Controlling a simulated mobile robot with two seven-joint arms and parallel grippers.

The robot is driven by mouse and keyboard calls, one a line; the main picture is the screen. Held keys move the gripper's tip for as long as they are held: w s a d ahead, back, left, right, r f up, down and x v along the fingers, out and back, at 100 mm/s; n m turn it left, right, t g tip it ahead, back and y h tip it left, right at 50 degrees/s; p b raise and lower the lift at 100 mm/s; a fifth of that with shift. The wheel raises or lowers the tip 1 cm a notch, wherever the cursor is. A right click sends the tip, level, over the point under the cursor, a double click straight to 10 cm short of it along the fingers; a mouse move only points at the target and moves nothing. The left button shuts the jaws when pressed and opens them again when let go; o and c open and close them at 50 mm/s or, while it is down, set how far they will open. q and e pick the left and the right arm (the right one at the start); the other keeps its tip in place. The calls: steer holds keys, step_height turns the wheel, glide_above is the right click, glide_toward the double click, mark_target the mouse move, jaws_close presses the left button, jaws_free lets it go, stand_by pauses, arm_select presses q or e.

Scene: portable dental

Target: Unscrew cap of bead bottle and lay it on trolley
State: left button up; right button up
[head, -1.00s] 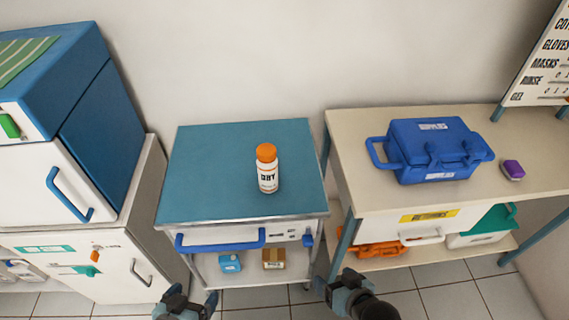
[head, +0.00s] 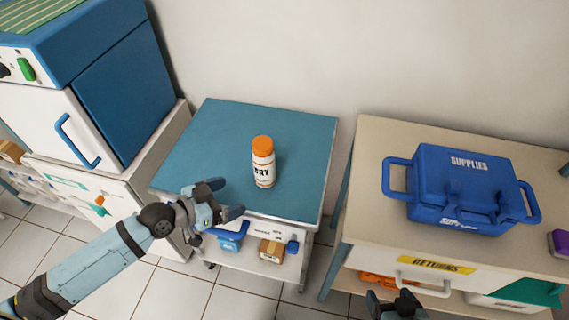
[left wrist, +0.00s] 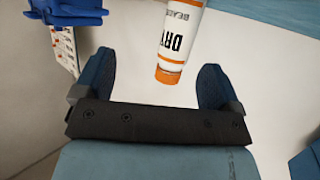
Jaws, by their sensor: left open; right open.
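The bead bottle (head: 263,171) stands upright on the blue top of the trolley (head: 225,135). It is white with dark lettering and has an orange cap (head: 262,146) on top. My left gripper (head: 226,199) is open and empty at the trolley's front edge, left of and nearer than the bottle. My right gripper (head: 392,302) is at the bottom edge, open, mostly out of frame, away from the bottle.
A beige table (head: 375,150) on the right holds a blue supplies case (head: 465,185) and a purple item (head: 560,243). A blue and white cabinet (head: 110,110) stands left. Small boxes (head: 272,250) sit on the trolley's lower shelf. The trolley top around the bottle is clear.

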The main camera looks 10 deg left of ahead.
arm_select(q)
steer(key=m+h, duration=0.1)
glide_toward(254, 162)
steer(key=shift+g, duration=0.4)
steer(key=shift+w+r+p+x, duration=0.15)
steer(key=shift+p+x, duration=0.25)
steer(key=shift+x, duration=2.85)
steer(key=shift+w+r+p+x, duration=0.15)
steer(key=shift+p+x, duration=0.25)
steer(key=shift+x, duration=2.9)
steer(key=shift+s+a, duration=0.15)
steer(key=c, duration=1.2)
steer(key=shift+r, duration=0.45)
step_height(254, 162, up, 19)
steer(key=p, duration=0.2)
